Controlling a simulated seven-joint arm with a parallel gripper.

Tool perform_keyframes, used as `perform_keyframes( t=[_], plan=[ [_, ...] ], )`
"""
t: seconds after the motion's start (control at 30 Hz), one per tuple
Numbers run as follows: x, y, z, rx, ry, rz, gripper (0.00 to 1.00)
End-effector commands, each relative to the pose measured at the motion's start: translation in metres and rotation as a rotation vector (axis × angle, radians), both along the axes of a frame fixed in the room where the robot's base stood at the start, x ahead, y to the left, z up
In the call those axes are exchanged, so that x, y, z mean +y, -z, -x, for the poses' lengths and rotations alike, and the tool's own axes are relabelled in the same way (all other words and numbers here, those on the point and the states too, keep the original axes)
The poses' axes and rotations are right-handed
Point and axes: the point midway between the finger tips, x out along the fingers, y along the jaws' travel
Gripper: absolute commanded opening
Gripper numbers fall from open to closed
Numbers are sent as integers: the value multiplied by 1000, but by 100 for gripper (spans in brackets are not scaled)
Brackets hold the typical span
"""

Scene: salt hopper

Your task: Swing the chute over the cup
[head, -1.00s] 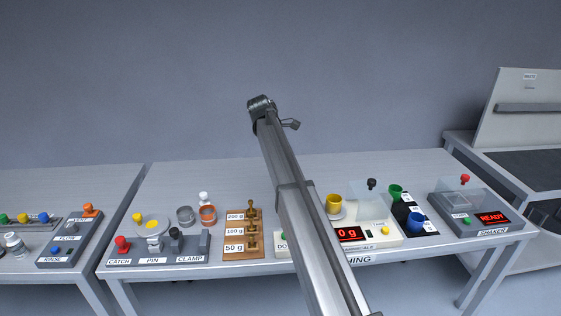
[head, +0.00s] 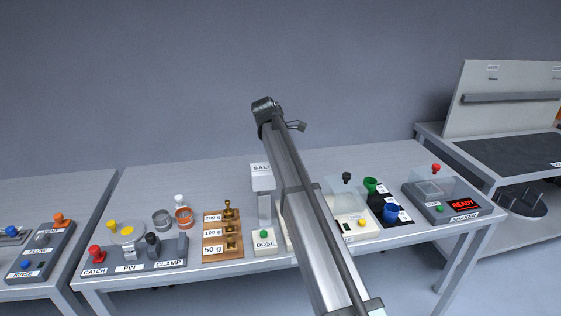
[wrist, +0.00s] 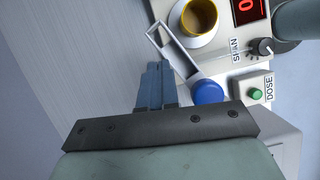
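In the wrist view the chute (wrist: 183,57) is a pale open-ended trough with a blue round knob (wrist: 207,91) at its lower right end. The cup stands on a white round pan. My gripper (wrist: 158,66) has its two fingers together, with nothing visible between them. The tips are close beside the chute's left side; I cannot tell if they touch it. In the head view the salt hopper (head: 263,182) stands left of my arm, which hides the cup and gripper.
The DOSE box (head: 264,241) with a green button stands in front of the hopper. A SPAN knob (wrist: 263,46) and red display (wrist: 249,10) are near the cup. Brass weights (head: 228,210) stand to the left, the shaker (head: 440,202) to the right.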

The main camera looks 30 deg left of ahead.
Motion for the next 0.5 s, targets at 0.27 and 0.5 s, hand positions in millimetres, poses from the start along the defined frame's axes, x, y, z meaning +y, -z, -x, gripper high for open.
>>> perform_keyframes(
  t=[0.27,0.5],
  plan=[
    [-26,0,6,1,103,1,0],
    [-37,0,11,0,214,0,0]
  ],
)
